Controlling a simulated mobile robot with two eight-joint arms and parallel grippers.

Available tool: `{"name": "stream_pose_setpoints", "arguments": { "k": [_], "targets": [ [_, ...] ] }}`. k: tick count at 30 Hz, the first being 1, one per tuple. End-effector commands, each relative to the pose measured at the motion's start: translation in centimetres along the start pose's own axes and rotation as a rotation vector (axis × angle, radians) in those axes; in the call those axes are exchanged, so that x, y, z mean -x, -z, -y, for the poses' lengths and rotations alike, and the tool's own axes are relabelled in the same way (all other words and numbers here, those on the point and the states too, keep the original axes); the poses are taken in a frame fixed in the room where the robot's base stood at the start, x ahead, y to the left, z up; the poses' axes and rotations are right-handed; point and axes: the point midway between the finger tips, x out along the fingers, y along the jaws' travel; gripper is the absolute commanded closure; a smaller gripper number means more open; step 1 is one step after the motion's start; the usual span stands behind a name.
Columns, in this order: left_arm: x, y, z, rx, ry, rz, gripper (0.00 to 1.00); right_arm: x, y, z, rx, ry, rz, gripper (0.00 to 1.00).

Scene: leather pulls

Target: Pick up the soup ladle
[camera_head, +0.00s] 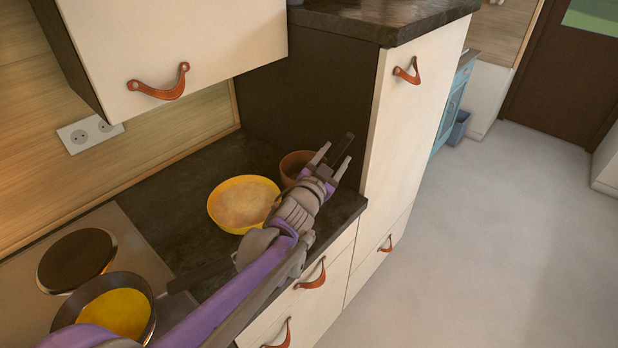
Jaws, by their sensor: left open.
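My left gripper (331,161) is open over the right end of the dark counter, close to the tall cream cabinet. A narrow dark bar (343,147) shows at its fingers; I cannot tell whether it is the soup ladle's handle or whether the fingers touch it. No ladle bowl is clearly visible. A brown pot (295,164) stands just left of and behind the fingers, partly hidden by my gripper. My right gripper is out of view.
A yellow bowl (243,203) with pale contents sits on the counter (180,231). A pan with yellow contents (121,312) is on the hob, partly behind my arm. The tall cabinet (402,130) bounds the counter's right end. The floor at right is open.

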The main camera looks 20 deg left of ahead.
Motion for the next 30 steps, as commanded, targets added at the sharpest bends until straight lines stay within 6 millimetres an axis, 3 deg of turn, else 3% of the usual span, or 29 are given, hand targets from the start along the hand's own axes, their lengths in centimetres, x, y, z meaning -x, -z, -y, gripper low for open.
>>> {"name": "stream_pose_setpoints", "arguments": {
  "k": [8, 18, 30],
  "targets": [
    [-0.38, -0.05, -0.01, 0.0, 0.0, 0.001, 0.4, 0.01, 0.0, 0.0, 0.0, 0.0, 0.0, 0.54],
    [-0.36, -0.05, 0.0, 0.0, 0.0, 0.001, 0.99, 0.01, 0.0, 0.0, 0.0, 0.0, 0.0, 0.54],
    [-0.35, 0.02, 0.02, 0.0, 0.0, 0.0, 1.0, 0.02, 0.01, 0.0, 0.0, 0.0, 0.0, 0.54]
  ]
}}
